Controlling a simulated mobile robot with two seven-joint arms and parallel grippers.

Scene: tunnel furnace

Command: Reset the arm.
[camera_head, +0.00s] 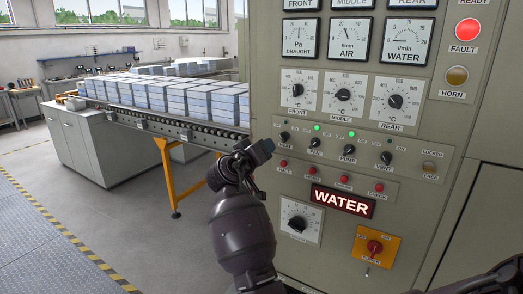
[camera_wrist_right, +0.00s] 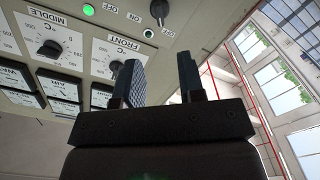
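My right gripper (camera_head: 258,153) is in front of the left edge of the grey control panel (camera_head: 285,225), near its HEAT switch (camera_head: 285,137). In the right wrist view my right gripper (camera_wrist_right: 158,72) shows two dark fingers apart with nothing between them. That view shows the panel upside down, with a black switch knob (camera_wrist_right: 159,10) beyond the fingers. I cannot tell whether the gripper touches the panel. My left gripper is not in view.
A red FAULT lamp (camera_head: 467,29) and a WATER sign (camera_head: 342,201) are lit. An orange switch plate (camera_head: 374,247) sits low on the panel. A roller conveyor (camera_head: 180,127) with stacked grey blocks (camera_head: 190,98) runs behind at left. Open floor (camera_head: 90,210) lies at left.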

